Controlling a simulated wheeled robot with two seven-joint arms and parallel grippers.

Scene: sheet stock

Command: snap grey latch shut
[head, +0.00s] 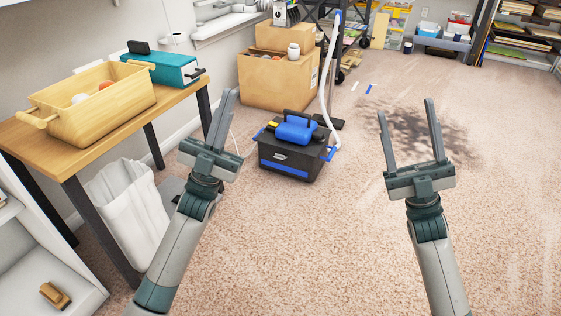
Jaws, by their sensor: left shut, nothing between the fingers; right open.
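No grey latch can be made out for certain. A black case with blue trim (292,157) stands on the carpet at centre, with a blue top piece (297,130), a black handle and a small pale mark on its front. A teal box (165,70) with dark fittings sits on the wooden table at the left; its front details are too small to tell. My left gripper (229,95) is shut and empty, left of the black case in the picture. My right gripper (407,116) is open and empty over the carpet at the right, apart from everything.
The wooden table (62,160) also holds a yellow wooden crate (100,115) with balls. A white bag (130,215) stands beneath it. Cardboard boxes (275,80) stand behind the black case, and a pale hose (328,75) rises beside it.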

